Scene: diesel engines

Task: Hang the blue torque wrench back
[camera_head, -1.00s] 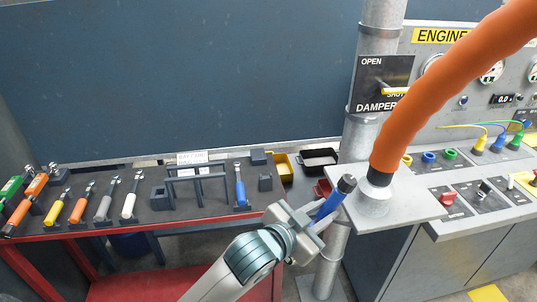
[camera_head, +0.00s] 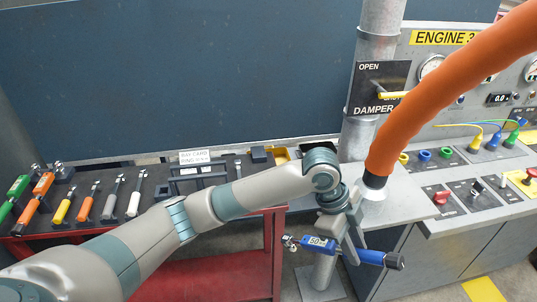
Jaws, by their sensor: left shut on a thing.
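The blue torque wrench (camera_head: 371,257) is in my left gripper (camera_head: 350,243), which is shut around its shaft. The wrench lies nearly level, with its ratchet head and "50" label to the left and its dark-ended handle to the right. It is held in the air in front of the grey pipe, right of the bench end. My left arm hides part of the bench top. My right gripper is out of view.
A thick orange hose (camera_head: 428,88) comes down to a grey ledge (camera_head: 408,198) close to the wrench. The grey pipe (camera_head: 357,135) stands behind. The engine console (camera_head: 465,180) with plugs and switches is at right. A red lower shelf (camera_head: 205,262) is under the bench.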

